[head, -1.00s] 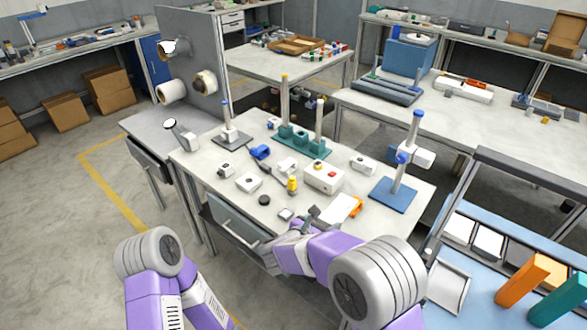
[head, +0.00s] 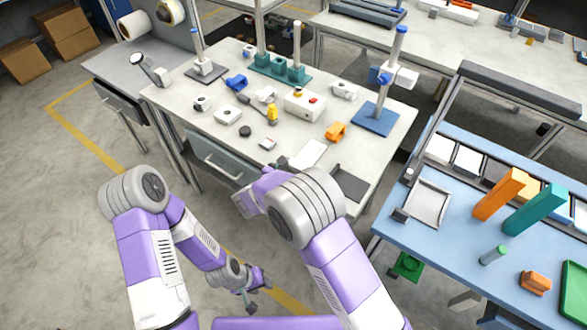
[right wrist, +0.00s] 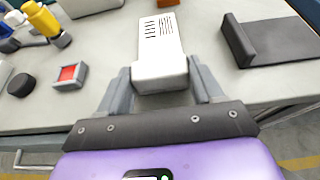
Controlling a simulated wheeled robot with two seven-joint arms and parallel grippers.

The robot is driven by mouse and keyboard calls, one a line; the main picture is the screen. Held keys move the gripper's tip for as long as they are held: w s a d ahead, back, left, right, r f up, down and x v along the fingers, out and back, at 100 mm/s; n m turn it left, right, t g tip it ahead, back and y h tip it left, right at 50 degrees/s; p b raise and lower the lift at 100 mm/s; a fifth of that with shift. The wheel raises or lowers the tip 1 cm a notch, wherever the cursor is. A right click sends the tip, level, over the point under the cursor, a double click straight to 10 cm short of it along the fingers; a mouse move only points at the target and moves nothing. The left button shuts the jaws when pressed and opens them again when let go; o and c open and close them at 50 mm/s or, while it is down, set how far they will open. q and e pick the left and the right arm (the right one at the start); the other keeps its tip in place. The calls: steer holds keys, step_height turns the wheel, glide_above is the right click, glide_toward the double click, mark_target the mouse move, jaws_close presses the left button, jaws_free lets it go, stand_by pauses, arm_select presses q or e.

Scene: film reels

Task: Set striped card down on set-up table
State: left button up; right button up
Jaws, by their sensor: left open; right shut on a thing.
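The striped card (right wrist: 158,38) is white with black bars, and its near end is a thick white block. In the right wrist view that block sits between the two fingers of my right gripper (right wrist: 160,88), which is shut on it. In the head view the card (head: 308,153) lies over the front part of the set-up table (head: 178,100); whether it touches the top I cannot tell. My right arm hides most of the right gripper there. My left gripper (head: 252,297) is open and empty, low in front of the table.
A dark tray (right wrist: 275,48) lies right of the card, and a small red-topped block (right wrist: 68,75) lies left. An orange part (head: 336,131) and a white box with buttons (head: 304,105) stand behind it. A blue-based stand (head: 375,118) is at the right.

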steer(key=shift+r, duration=0.1)
steer(key=shift+f, duration=0.2)
arm_select(q)
steer(key=shift+f, duration=0.15)
arm_select(e)
steer(key=o, duration=1.1)
steer(key=shift+r, duration=0.1)
